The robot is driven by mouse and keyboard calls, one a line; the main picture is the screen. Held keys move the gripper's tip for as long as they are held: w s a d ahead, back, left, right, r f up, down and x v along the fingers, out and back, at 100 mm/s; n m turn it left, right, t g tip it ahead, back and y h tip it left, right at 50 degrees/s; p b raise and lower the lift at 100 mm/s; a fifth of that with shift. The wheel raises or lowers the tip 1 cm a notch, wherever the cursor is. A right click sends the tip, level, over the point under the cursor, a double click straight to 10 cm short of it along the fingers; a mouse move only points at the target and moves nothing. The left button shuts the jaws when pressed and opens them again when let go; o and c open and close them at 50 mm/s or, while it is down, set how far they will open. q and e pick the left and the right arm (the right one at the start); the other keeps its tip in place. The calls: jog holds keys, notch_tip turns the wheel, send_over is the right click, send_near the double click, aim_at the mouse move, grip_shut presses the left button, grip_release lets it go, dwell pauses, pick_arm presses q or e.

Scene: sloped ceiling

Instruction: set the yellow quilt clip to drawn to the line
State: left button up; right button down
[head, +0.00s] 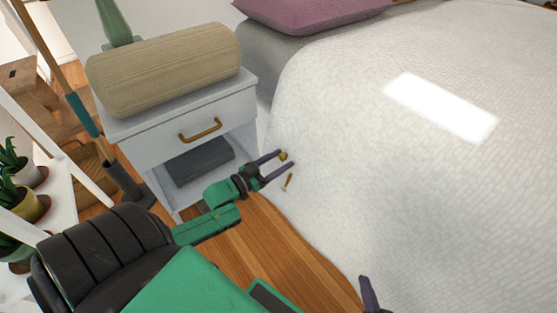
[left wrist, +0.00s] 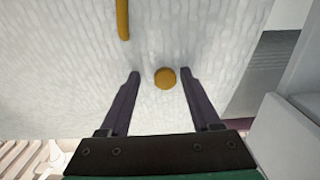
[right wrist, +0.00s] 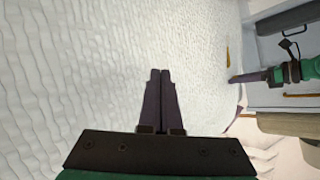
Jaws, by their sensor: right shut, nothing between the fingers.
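A small round yellow piece, which looks like the quilt clip (head: 283,156), sits on the side of the white quilt. It also shows in the left wrist view (left wrist: 165,78). A short yellow strip (head: 288,181), perhaps the line, lies on the quilt apart from it; it shows at the top of the left wrist view (left wrist: 123,18). My left gripper (head: 285,160) is open, with the round piece between its fingertips in the picture; I cannot tell if either finger touches it. My right gripper (right wrist: 160,72) is shut and empty over the quilt; its tip shows at the head view's bottom edge (head: 369,295).
A white nightstand (head: 165,148) with a beige bolster (head: 165,70) on top stands close to my left gripper. The bed's quilt (head: 430,190) fills the right side. Potted plants (head: 25,165) on a white shelf stand at the far left.

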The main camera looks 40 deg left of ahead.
pick_arm(q)
jog(key=shift+a+r, duration=0.1)
pick_arm(e)
jog(key=shift+r, duration=0.1)
pick_arm(q)
jog(key=shift+s+a, duration=0.1)
jog(key=shift+s, duration=0.3)
jog(key=p+v, duration=0.4)
jog(key=v, duration=0.9)
jog(key=shift+s, duration=0.35)
pick_arm(e)
jog(key=d+r+g+h, duration=0.1)
jog(key=d+g, duration=0.1)
jog(key=d+r+g+h, duration=0.1)
jog(key=d+r, duration=0.1)
jog(key=shift+d+r+n+g, duration=0.15)
jog(key=shift+r+n+g, duration=0.05)
jog(key=shift+n+g, duration=0.2)
